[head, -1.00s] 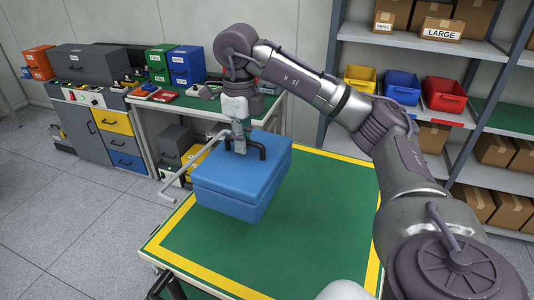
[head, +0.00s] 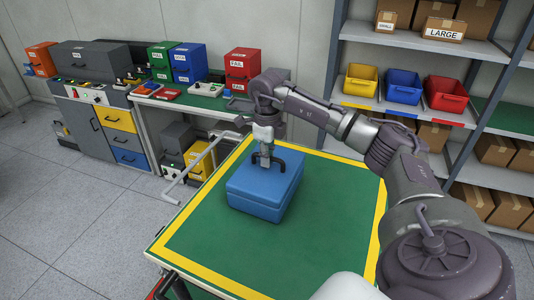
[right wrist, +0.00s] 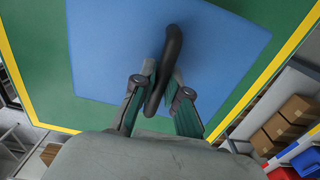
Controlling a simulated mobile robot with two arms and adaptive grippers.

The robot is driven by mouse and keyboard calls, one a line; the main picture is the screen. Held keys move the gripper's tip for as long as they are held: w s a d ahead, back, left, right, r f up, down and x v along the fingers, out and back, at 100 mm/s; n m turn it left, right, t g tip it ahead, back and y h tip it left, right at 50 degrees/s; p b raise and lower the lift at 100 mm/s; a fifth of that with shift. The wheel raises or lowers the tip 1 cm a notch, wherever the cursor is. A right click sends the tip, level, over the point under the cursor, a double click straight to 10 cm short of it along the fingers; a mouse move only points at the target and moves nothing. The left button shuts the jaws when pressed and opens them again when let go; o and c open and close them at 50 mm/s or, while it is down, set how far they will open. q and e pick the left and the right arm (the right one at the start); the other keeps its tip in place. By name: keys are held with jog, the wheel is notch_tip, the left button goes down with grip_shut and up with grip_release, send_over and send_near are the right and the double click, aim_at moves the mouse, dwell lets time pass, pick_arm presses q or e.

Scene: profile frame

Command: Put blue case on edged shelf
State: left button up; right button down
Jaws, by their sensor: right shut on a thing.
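The blue case (head: 262,192) is a closed box with a black handle (head: 282,162) on its lid. It is upright over the green tabletop with a yellow border (head: 225,243); I cannot tell whether it touches the top. My right gripper (head: 265,158) is above the lid, shut on the handle. In the right wrist view, the fingers (right wrist: 160,92) close around the handle over the blue lid (right wrist: 225,55). Which surface is the edged shelf is not clear; a rack with several shelves (head: 360,106) stands at the right. My left gripper is not in view.
Yellow (head: 360,80), blue (head: 402,84) and red (head: 446,94) bins fill part of the rack's middle shelf. A green surface (head: 505,120) beside them looks bare. Red FAIL boxes (head: 241,65) and other boxes stand on benches behind. The bordered tabletop is clear around the case.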

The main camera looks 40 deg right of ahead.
jog(key=c, duration=1.2)
grip_release()
jog(key=shift+a, duration=0.1)
jog(key=shift+s, duration=0.1)
notch_tip(320, 180, up, 6)
jog(key=b, duration=0.2)
jog(key=shift+r+b, duration=0.25)
jog(key=shift+b, duration=0.15)
notch_tip(320, 180, up, 6)
jog(key=shift+f+p, duration=0.1)
jog(key=shift+p, duration=0.25)
jog(key=shift+f, duration=0.1)
